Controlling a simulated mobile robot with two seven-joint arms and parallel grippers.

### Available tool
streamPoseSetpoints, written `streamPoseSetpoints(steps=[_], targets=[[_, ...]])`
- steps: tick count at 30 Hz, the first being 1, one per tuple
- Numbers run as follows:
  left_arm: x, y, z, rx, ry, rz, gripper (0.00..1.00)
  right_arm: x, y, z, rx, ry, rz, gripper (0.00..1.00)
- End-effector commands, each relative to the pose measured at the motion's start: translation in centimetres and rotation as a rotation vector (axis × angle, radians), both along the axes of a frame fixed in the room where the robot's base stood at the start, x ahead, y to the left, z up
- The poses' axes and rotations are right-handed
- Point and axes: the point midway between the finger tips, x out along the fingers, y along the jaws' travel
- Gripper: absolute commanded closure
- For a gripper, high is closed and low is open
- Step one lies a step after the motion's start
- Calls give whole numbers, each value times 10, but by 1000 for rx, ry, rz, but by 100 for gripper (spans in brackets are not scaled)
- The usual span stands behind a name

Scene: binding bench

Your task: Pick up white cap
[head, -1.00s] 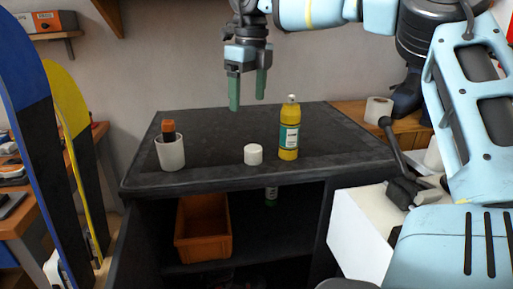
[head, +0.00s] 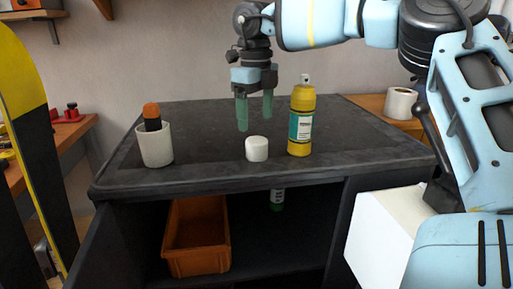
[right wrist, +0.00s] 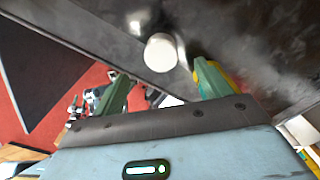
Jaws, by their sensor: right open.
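The white cap (head: 257,149) is a small round white piece on the dark bench top, near its front edge. It also shows in the right wrist view (right wrist: 161,53), beyond and between the fingers. My right gripper (head: 256,118) is open and empty, with green fingers pointing down above the bench, a little above the cap in the picture. Its fingers also show in the right wrist view (right wrist: 162,85). A yellow spray can (head: 301,121) stands upright just right of the cap. My left gripper is not in view.
A white cup (head: 155,146) holding an orange-and-black item (head: 152,116) stands left on the bench (head: 200,125). A paper roll (head: 400,102) stands at the right. The bench between cup and cap is clear.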

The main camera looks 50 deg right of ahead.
Motion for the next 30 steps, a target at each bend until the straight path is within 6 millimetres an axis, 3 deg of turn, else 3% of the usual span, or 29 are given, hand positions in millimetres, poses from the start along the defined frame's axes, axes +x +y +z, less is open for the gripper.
streamPoseSetpoints(steps=[3, 11, 21, 30], targets=[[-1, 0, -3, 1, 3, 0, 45, -1, 0, -15, 3, 3, -1, 23], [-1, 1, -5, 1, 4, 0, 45, -2, -1, -25, 2, 2, -1, 23], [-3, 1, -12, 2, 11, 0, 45, -6, -2, -68, 2, 3, -1, 23], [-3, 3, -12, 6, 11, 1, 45, -6, -2, -70, 1, 0, -1, 23]])
